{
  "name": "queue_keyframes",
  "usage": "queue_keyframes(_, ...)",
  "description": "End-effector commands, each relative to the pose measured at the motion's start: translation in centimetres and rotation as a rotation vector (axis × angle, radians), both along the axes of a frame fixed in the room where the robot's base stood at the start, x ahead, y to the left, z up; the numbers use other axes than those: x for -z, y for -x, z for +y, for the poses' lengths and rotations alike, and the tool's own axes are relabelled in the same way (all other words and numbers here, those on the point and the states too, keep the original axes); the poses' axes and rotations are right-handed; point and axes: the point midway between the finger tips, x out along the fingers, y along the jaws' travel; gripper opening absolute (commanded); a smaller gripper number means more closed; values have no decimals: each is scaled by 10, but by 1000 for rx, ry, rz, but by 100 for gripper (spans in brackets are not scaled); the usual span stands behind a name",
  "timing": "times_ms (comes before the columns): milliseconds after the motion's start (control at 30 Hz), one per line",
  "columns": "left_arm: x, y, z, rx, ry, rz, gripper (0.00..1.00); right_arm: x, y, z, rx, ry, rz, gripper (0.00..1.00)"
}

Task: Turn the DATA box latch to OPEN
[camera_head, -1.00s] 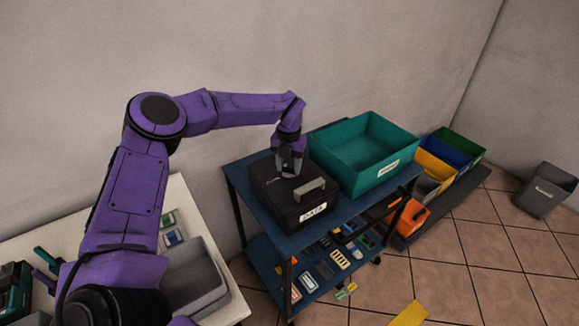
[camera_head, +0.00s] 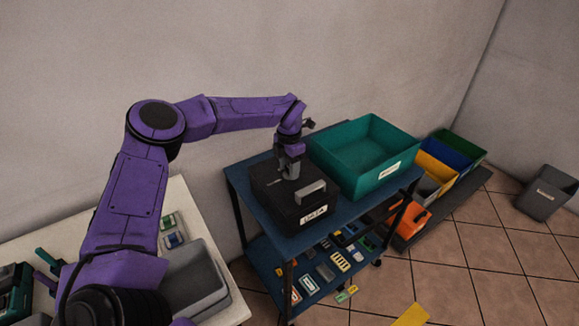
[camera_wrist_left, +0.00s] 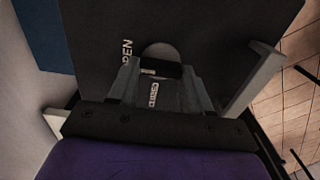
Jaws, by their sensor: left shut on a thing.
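The DATA box (camera_head: 316,225) is black, with a white DATA label on its front and a grey handle (camera_head: 311,192) on its lid. It stands on the blue cart. My left gripper (camera_head: 289,175) points down onto the lid, behind the handle. In the left wrist view my left gripper (camera_wrist_left: 160,80) is shut on the dark latch (camera_wrist_left: 162,70), which sits over a pale disc. The lettering OPEN, partly covered, is beside the latch's left end. More lettering shows between the fingers. The fingers hide part of the latch. My right gripper is out of view.
A teal bin (camera_head: 365,155) stands on the cart beside the box. The cart's lower shelf (camera_head: 265,255) holds several small parts. Colored bins stand at the right, and a grey bin (camera_head: 545,192) is on the tiled floor. A white table (camera_head: 190,205) is at the left.

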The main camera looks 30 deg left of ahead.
Motion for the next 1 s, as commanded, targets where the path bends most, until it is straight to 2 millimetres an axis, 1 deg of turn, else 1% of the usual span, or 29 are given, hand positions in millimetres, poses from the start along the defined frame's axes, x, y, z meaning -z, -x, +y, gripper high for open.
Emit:
queue_keyframes(500,0,0,0,18,-1,-1,18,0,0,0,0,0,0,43)
queue_keyframes(533,0,0,0,18,-1,-1,59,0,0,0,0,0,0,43)
queue_keyframes(567,0,0,0,18,-1,-1,68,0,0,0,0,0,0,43)
queue_keyframes(600,0,0,0,17,-1,-1,74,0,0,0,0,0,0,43)
queue_keyframes(867,-1,0,0,16,0,-1,74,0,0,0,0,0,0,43)
queue_keyframes(933,-5,-1,0,16,-1,-4,74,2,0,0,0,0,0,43)
queue_keyframes(1000,-15,-1,0,15,0,-4,74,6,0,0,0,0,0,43)
